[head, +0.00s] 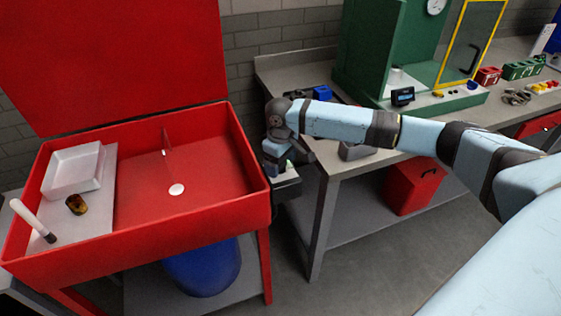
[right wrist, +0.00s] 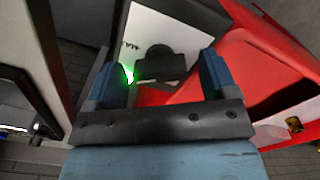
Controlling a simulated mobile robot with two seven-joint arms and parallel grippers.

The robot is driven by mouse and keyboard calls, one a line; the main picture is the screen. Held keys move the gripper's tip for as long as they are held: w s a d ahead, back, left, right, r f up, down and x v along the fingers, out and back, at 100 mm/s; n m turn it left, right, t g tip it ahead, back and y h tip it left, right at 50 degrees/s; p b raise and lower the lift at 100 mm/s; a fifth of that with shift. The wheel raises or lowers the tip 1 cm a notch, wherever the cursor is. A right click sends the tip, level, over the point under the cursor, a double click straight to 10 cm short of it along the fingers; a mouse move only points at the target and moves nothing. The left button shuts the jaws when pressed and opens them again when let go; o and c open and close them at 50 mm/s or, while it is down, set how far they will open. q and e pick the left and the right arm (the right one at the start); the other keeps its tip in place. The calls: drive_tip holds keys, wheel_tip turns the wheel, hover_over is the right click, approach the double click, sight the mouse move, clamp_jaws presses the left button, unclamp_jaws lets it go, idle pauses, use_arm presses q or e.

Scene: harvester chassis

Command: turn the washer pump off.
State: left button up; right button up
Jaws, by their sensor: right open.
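The red parts washer (head: 245,160) stands at the left in the head view with its lid raised. A small switch box (head: 287,188) sits at its right side, partly hidden by my right gripper (head: 281,165). In the right wrist view, the box's pale front plate (right wrist: 165,28) carries a dark switch knob (right wrist: 160,62) and a glowing green light (right wrist: 128,74). My right gripper (right wrist: 160,78) is open, with the knob showing between its two blue fingers. I cannot tell whether either finger touches it. My left gripper is not in view.
The washer basin holds a white tray (head: 75,170), a brush (head: 32,220) and a small brown part (head: 76,204).

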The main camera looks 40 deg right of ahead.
drive_tip(key=shift+c, duration=0.3)
drive_tip(key=c, duration=0.9)
drive_tip(key=shift+r+n+p, duration=0.2)
drive_tip(key=shift+n+p, duration=0.1)
drive_tip(key=shift+p, duration=0.45)
drive_tip(key=shift+o, duration=0.2)
drive_tip(key=n+p, duration=0.7)
drive_tip(key=p, duration=0.2)
drive_tip(key=shift+n+p, duration=0.45)
drive_tip(key=shift+n, duration=0.25)
drive_tip(key=shift+f+n+p, duration=0.1)
drive_tip(key=shift+n+p, duration=0.2)
drive_tip(key=shift+n, duration=0.7)
drive_tip(key=o, duration=0.9)
